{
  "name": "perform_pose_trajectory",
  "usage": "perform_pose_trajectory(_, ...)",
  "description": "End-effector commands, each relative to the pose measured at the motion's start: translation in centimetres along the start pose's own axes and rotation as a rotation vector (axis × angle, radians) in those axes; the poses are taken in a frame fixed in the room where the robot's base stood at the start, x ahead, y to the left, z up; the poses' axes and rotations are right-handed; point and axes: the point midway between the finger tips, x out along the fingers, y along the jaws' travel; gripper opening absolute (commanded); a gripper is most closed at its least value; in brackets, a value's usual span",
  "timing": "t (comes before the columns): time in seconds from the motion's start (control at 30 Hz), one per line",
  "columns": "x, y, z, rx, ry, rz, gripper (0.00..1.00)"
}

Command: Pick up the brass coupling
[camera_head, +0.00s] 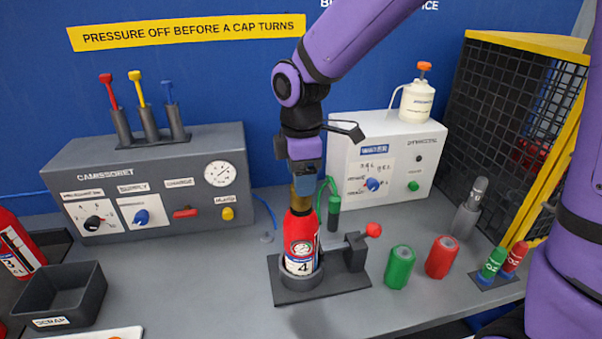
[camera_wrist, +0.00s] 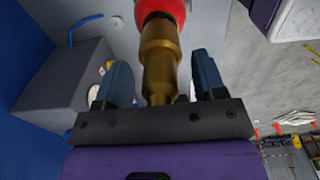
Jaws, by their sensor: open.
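The brass coupling (camera_head: 300,202) is upright on top of a red extinguisher (camera_head: 300,229) marked 4, which stands in a dark clamp base (camera_head: 327,284). The coupling also shows in the wrist view (camera_wrist: 160,55), with the red extinguisher top (camera_wrist: 160,10) beyond it. My gripper (camera_head: 304,184) is directly over the extinguisher, pointing down. In the wrist view my gripper (camera_wrist: 162,80) is open, with one blue finger on each side of the coupling and a gap visible at both sides. The coupling's upper part is partly hidden by my gripper in the head view.
A grey control box (camera_head: 160,185) is at left and a white box (camera_head: 385,165) behind at right. A red-knobbed clamp handle (camera_head: 373,230) is beside the extinguisher. Green (camera_head: 400,267) and red (camera_head: 442,257) cylinders stand to its right. A scrap bin (camera_head: 68,292) is at left.

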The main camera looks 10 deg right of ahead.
Motion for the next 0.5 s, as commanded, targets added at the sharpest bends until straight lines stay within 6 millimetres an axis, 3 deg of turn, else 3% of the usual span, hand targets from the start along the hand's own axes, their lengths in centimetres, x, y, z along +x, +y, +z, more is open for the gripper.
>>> perform_pose_trajectory(0.13, -0.02, 0.0, 0.0, 0.0, 0.0, 0.0, 0.62)
perform_pose_trajectory(0.37, -0.03, 0.0, 0.0, 0.0, 0.0, 0.0, 0.09)
perform_pose_trajectory(0.5, -0.05, 0.01, 0.0, 0.0, 0.0, 0.0, 0.06)
